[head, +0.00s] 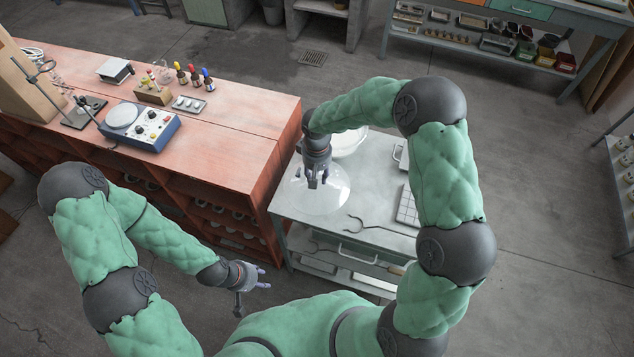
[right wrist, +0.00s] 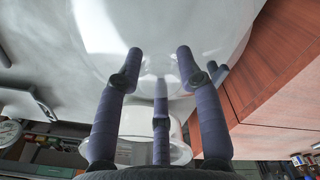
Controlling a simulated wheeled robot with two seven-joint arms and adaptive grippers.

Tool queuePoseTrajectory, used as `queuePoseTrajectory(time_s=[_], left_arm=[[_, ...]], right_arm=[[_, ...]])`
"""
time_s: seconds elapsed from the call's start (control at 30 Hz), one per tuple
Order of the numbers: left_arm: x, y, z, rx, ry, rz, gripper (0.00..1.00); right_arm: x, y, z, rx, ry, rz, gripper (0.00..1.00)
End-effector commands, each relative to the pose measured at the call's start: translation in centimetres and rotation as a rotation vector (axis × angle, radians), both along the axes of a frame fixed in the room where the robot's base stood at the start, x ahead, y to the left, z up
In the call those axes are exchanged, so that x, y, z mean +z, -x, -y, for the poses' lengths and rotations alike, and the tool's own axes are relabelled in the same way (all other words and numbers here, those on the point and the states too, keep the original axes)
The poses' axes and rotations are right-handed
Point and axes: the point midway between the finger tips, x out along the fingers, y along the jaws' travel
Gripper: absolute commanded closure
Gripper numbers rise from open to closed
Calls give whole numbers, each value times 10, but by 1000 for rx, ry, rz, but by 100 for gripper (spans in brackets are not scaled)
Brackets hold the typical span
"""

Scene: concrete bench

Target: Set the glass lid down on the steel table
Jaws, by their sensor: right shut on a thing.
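The clear glass lid (head: 330,200) is over the left part of the grey steel table (head: 375,178) in the head view. My right gripper (head: 316,184) points down at the lid's middle and is shut on it. In the right wrist view the lid (right wrist: 160,40) spreads across the top, beyond the three dark fingers (right wrist: 160,75). Whether the lid touches the table or hangs just above it, I cannot tell. My left gripper (head: 262,277) is open and empty, low in front of the red bench and left of the steel table.
A white bowl (head: 350,143) stands behind the lid, partly hidden by my right arm. A long tool (head: 380,226) and a white gridded tray (head: 408,206) lie to the right. The red wooden bench (head: 225,140) borders the table's left side and carries a blue instrument (head: 150,132).

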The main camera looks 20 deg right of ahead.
Motion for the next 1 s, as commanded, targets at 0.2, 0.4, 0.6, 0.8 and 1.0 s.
queuePoseTrajectory(time_s=[0.2,0.4,0.6,0.8,1.0], left_arm=[[-20,0,0,0,0,0,60],[-27,0,0,0,0,0,60],[-26,0,0,0,0,0,60],[-28,0,0,0,0,0,60],[-28,0,0,0,0,0,60]], right_arm=[[-31,0,0,1,1,0,100],[-44,-1,0,1,0,2,100],[-42,-1,0,1,0,2,100],[-45,1,0,1,0,-1,44],[-45,1,0,1,0,-1,40]])
